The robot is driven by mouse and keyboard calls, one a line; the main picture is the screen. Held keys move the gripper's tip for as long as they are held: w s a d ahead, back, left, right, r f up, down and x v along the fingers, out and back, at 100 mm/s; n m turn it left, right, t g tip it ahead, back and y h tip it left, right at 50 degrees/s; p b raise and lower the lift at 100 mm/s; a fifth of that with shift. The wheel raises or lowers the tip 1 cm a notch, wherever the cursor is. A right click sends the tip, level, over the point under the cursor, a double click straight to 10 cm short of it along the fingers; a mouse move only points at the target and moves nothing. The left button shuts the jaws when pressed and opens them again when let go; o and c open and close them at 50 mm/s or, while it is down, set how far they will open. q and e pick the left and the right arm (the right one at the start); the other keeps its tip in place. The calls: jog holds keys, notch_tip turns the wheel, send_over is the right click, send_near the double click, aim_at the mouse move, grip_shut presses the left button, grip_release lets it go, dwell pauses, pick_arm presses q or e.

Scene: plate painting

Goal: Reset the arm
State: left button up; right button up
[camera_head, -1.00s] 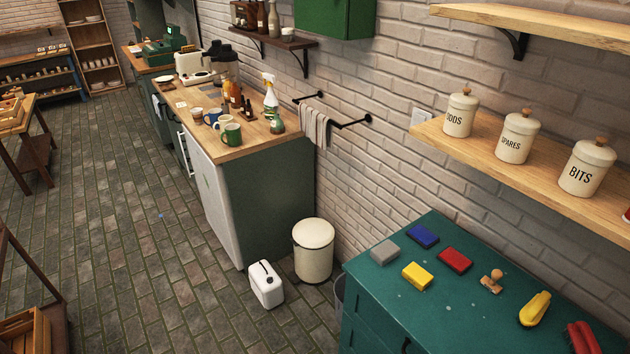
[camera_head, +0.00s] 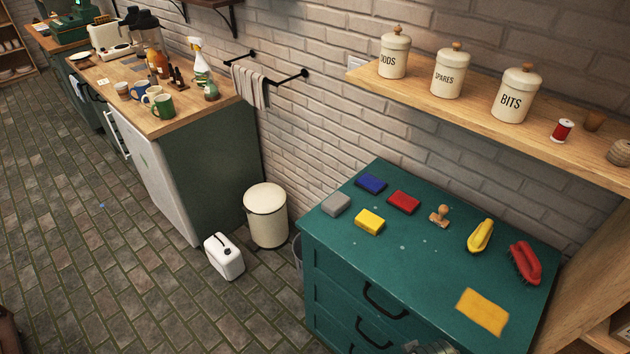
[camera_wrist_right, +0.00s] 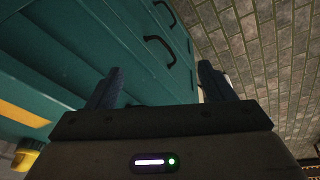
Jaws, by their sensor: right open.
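My right gripper (camera_wrist_right: 160,86) is open in the right wrist view, its two dark fingers apart with nothing between them. It is near the drawer front of the teal cabinet (camera_wrist_right: 110,30), and stone floor shows at the upper right. A small grey part at the bottom edge of the head view may be mine, but I cannot tell. My left gripper is not in view.
On the teal cabinet (camera_head: 400,262) lie several sponges or blocks, a wooden stamp (camera_head: 439,216), a yellow brush (camera_head: 480,236), a red brush (camera_head: 524,263) and a flat yellow-orange patch (camera_head: 482,311). A shelf (camera_head: 480,112) with canisters hangs above. Floor at left is clear.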

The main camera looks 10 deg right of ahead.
jog(key=s+d+f+b, duration=0.1)
jog(key=s+f+b, duration=0.25)
jog(key=f, duration=0.95)
jog(key=s+d+f+g+b, duration=0.15)
jog(key=s+f, duration=0.25)
jog(key=f, duration=1)
jog(key=s+f+b, duration=0.3)
jog(key=f+b, duration=0.1)
jog(key=f, duration=0.9)
jog(key=s+f+b, duration=0.2)
jog(key=s+f, duration=0.7)
jog(key=s, duration=0.1)
jog(key=shift+d+f, duration=0.25)
jog(key=shift+f, duration=0.1)
jog(key=shift+g, duration=0.25)
